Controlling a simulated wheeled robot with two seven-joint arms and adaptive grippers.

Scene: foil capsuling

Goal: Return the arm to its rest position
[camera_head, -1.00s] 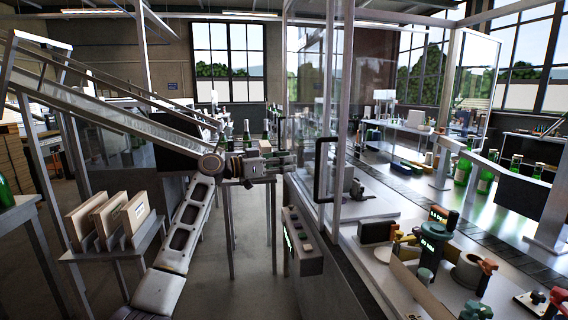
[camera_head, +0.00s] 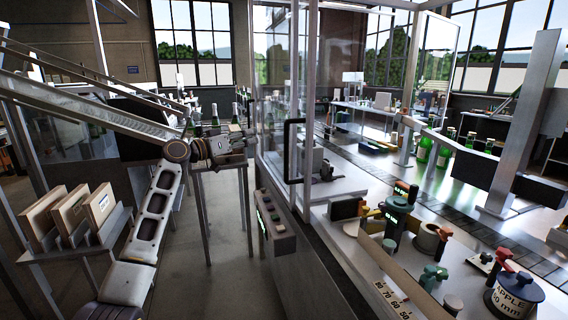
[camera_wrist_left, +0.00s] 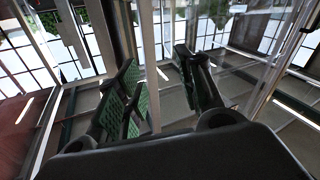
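My left arm comes in from the left and bends at its elbow. Its gripper (camera_head: 245,146) hangs level in the aisle, left of the glass enclosure's black door handle (camera_head: 293,150), with a gap between them in the picture. The fingers look small and partly blurred in the head view. My right gripper shows in neither view.
A glass-walled enclosure with a button panel (camera_head: 273,217) stands right of the arm. Inside are knobbed tools and a conveyor (camera_head: 450,216) with green bottles (camera_head: 424,149). A rack of wooden boards (camera_head: 72,211) stands lower left. Grey floor (camera_head: 215,270) is open between.

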